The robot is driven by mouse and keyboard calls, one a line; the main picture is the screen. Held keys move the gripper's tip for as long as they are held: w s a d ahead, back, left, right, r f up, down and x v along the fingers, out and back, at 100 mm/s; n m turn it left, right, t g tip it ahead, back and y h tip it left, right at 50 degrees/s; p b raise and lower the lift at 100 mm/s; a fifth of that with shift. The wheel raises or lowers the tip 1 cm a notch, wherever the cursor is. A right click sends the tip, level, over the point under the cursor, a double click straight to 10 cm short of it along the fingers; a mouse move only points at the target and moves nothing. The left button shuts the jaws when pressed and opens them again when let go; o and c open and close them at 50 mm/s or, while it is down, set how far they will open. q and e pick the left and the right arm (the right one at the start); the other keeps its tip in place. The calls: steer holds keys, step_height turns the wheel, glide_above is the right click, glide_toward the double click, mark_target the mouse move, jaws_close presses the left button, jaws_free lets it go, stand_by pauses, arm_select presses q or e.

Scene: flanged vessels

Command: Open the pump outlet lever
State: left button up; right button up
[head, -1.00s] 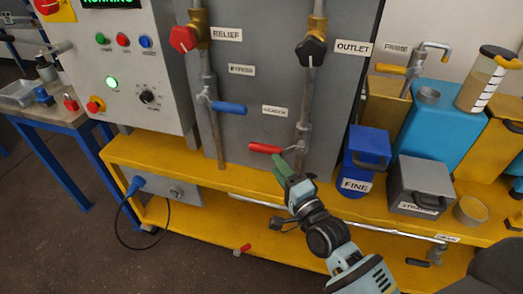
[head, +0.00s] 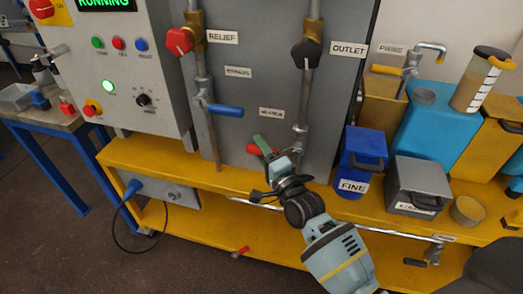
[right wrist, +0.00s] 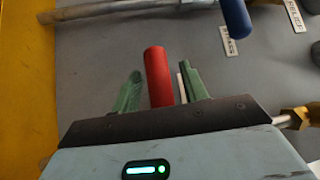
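The red lever (head: 253,150) sticks out to the left from the lower part of the right-hand pipe (head: 302,105), below the black outlet knob (head: 306,53). My right gripper (head: 262,144) is at the lever and covers part of it in the head view. In the right wrist view the red lever handle (right wrist: 158,75) stands between the two green fingers of my right gripper (right wrist: 163,82). The fingers are apart, with a gap on each side of the handle. My left gripper is not in view.
A blue lever (head: 226,110) and a red relief knob (head: 179,41) sit on the left pipe. The yellow bench (head: 150,160) runs below the panel. A blue box (head: 362,160) and a grey box (head: 415,187) stand close to the right of my right arm.

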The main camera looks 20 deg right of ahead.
jaws_close()
